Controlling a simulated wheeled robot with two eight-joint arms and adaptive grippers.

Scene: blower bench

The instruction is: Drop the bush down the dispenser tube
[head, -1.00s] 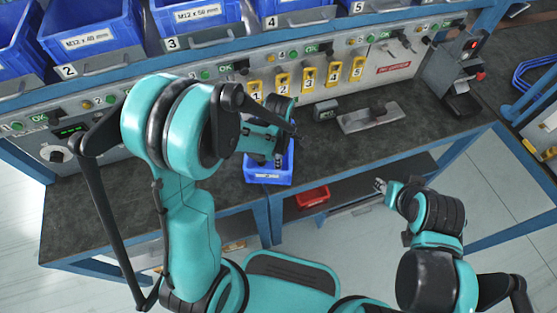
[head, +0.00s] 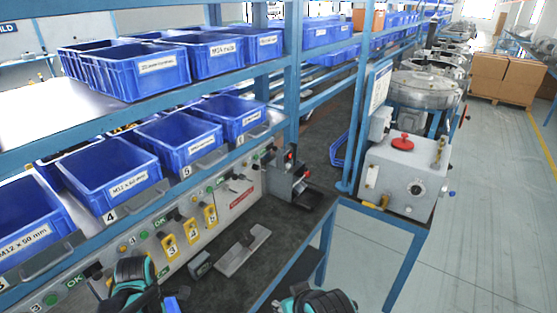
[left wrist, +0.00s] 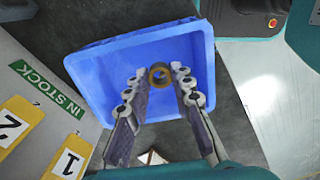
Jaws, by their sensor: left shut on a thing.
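The bush (left wrist: 160,75) is a small brass and dark ring. In the left wrist view it sits between the fingertips of my left gripper (left wrist: 157,82), which is shut on it. The gripper is over a blue bin (left wrist: 95,68), with the bin's floor seen behind the bush. In the head view only part of my left arm shows at the bottom edge, and the bush is hidden. My right arm shows at the bottom; its gripper (head: 277,303) is barely in frame, too small to read. I cannot pick out the dispenser tube.
A bench panel carries yellow numbered tags (head: 191,229); tags also show in the left wrist view (left wrist: 67,160). A grey metal block (head: 243,250) lies on the dark benchtop. A grey device (head: 287,178) stands at its far end. Blue bins (head: 112,182) fill the shelves above. A machine (head: 404,185) stands right.

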